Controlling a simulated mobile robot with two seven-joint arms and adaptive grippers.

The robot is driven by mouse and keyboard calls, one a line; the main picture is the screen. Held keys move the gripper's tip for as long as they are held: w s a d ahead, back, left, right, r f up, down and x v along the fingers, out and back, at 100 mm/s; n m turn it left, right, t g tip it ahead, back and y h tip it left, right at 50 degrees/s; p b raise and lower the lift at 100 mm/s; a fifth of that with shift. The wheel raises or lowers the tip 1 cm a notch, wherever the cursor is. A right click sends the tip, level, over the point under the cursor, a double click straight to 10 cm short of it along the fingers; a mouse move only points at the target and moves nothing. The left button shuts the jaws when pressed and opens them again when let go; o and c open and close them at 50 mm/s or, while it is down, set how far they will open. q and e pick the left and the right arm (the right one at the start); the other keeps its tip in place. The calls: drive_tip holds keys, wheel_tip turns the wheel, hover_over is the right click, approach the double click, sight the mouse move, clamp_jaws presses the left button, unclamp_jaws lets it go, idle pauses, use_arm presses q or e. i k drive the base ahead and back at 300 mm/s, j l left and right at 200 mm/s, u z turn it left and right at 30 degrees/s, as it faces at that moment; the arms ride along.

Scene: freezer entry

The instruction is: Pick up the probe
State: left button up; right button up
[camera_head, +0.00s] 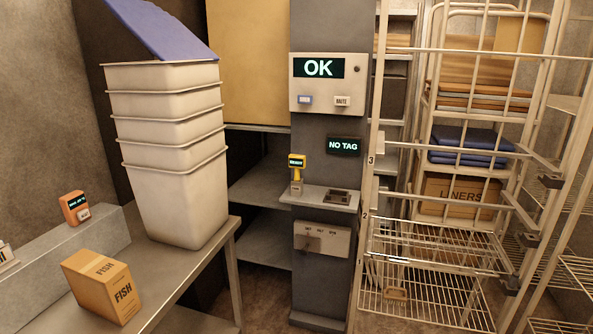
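A yellow handheld device with a small lit display (297,163), which looks like the probe, stands upright in a small holder on the left end of a grey ledge (316,200). The ledge juts from a dark grey column. The display text is too small to read surely. An orange device with a dark display (76,207) sits on a raised grey block at the left; I cannot tell its kind. Neither of my grippers shows in this view.
A metal table (180,262) at the left holds a stack of white bins (175,190) and a FISH carton (103,286). An OK panel (328,84) and a NO TAG display (344,146) are on the column. A wire rack (430,245) stands right. Space above the ledge is clear.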

sight(296, 161)
drive_tip(key=i+l, duration=0.2)
drive_tip(key=l, duration=0.15)
drive_tip(key=i+l, duration=0.2)
drive_tip(key=l, duration=0.15)
drive_tip(key=i+l+u, duration=0.1)
drive_tip(key=i+l, duration=0.3)
drive_tip(key=l, duration=0.25)
drive_tip(key=i+l, duration=0.2)
drive_tip(key=l, duration=0.15)
